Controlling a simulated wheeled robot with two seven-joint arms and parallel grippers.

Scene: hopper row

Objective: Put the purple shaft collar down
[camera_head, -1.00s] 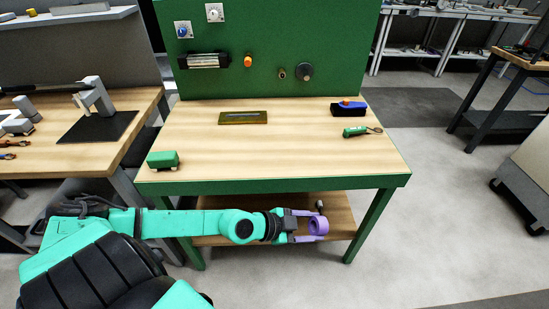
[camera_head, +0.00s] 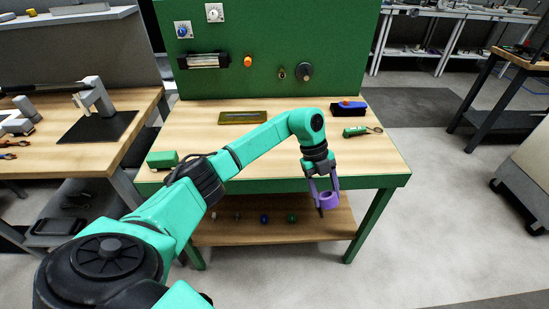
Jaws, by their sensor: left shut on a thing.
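The purple shaft collar (camera_head: 329,201) is a short ring in the head view, right of the picture's middle. My left gripper (camera_head: 324,203) points down and is shut on it. It holds the collar in front of the green front edge of the workbench, below the level of the wooden top (camera_head: 250,165). The lower shelf (camera_head: 280,230) shows behind and below the collar. I cannot tell the gap between collar and bench edge. My right gripper is not in view.
On the top stand a green block (camera_head: 162,159), a dark olive tray (camera_head: 243,117), a blue-black box (camera_head: 349,109) and a green tool (camera_head: 356,131). Several small knobs lie on the lower shelf. The top's right front part is clear. A green panel (camera_head: 270,40) rises behind.

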